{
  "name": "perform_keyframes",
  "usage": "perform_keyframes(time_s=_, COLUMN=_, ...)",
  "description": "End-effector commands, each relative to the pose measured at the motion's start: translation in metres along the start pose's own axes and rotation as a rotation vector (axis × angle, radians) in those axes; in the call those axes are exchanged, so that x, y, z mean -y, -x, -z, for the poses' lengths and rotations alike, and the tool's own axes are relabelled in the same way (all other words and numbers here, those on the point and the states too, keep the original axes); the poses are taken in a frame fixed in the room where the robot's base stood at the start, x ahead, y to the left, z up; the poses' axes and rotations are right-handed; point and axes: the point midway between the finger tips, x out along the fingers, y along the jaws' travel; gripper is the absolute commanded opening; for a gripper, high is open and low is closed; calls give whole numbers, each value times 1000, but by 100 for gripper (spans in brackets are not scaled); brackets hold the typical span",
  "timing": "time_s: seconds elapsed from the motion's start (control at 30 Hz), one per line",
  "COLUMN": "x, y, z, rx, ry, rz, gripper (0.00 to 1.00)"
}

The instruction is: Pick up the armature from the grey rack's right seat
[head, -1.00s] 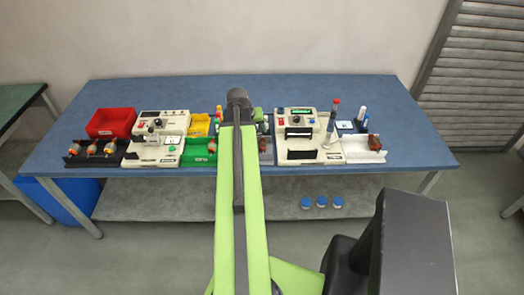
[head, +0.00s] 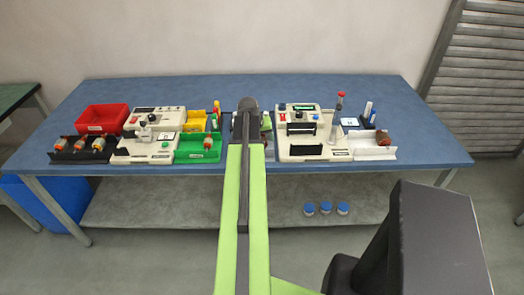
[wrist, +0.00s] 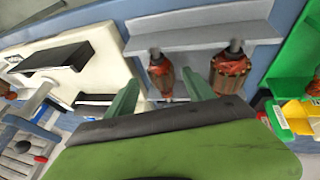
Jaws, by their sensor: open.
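In the wrist view the grey rack (wrist: 205,30) crosses the top and holds two copper-wound armatures with dark shafts. The wrist view is turned round against the head view, so the right-seat armature (wrist: 162,76) is the one on the picture's left, nearer the white machine. The other armature (wrist: 230,72) is to its right, nearer the green tray. My gripper (wrist: 162,80) is open, its two green fingers apart with the right-seat armature showing between them. I cannot tell their depth against it. In the head view my arm hides the gripper and most of the rack.
A green tray (head: 190,157) stands left of the rack in the head view, and a white machine with a green display (head: 303,152) stands right of it. A white tray (head: 365,153) is farther right. The blue table (head: 430,150) is clear at its right end.

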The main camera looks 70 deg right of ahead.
Motion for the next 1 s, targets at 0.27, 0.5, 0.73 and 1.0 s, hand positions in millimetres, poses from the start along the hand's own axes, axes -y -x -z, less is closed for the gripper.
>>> perform_keyframes(time_s=0.27, x=0, y=-20, z=0, rx=0, ry=1, rz=0, gripper=61)
perform_keyframes(time_s=0.5, x=0, y=-20, z=0, rx=0, ry=0, rz=0, gripper=38)
perform_keyframes(time_s=0.73, x=-1, y=-20, z=0, rx=0, ry=0, rz=-1, gripper=8)
perform_keyframes(time_s=1.0, x=-1, y=-20, z=0, rx=0, ry=0, rz=-1, gripper=0)
